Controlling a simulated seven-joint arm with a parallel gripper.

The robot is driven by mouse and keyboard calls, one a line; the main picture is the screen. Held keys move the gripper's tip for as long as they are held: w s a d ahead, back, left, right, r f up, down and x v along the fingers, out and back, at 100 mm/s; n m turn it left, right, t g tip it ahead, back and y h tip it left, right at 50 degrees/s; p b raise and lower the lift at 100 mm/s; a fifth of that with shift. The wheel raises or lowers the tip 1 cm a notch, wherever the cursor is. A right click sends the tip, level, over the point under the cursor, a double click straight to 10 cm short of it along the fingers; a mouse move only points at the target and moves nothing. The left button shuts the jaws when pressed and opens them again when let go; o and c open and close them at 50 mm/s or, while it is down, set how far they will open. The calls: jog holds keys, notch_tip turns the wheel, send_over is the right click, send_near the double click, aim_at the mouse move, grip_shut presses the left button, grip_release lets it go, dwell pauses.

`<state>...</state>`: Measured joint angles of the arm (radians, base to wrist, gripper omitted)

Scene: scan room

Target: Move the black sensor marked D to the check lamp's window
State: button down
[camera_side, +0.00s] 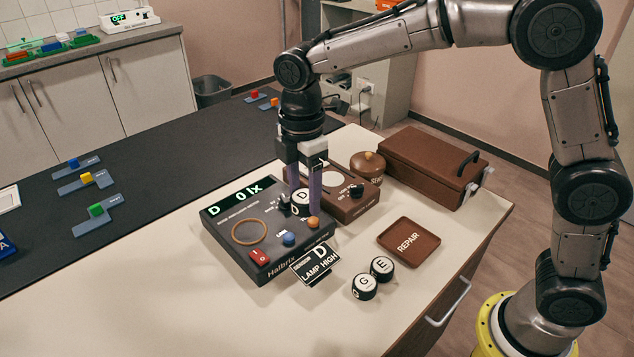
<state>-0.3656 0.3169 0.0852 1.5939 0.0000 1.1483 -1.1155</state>
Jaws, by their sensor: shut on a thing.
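The black sensor marked D (300,209) has a white top with the letter D. My gripper (303,203) points down and is shut on it, one finger on each side. The sensor is in front of the brown box with a pale round window (337,179), which looks like the check lamp, and near the back right of the black meter (222,229). Whether the sensor is lifted or touching something is hard to tell. The fingers partly cover the sensor and the lamp box. The meter's display reads D and 0 lx.
A sign reading D LAMP HIGH (316,263) stands in front of the meter. Sensors G (364,288) and E (382,269) stand near the brown REPAIR tray (409,241). A round brown pot (368,168) and a brown case (433,164) are behind. The pale table is clear at front left.

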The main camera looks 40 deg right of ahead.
jog(key=d+m, duration=0.1)
jog(key=d, duration=1.9)
jog(key=w+f, duration=0.2)
jog(key=w, duration=0.2)
jog(key=w+d+f, duration=0.1)
jog(key=w+f, duration=0.2)
jog(key=w, duration=0.1)
jog(key=w+f, duration=0.3)
jog(key=w, duration=0.2)
jog(key=shift+d+f, duration=0.1)
jog(key=shift+d, duration=0.05)
jog(key=shift+w+f, duration=0.5)
jog(key=shift+f, duration=1.7)
jog(key=shift+f, duration=0.1)
jog(key=shift+c, duration=0.8)
grip_release()
jog(key=shift+f, duration=0.1)
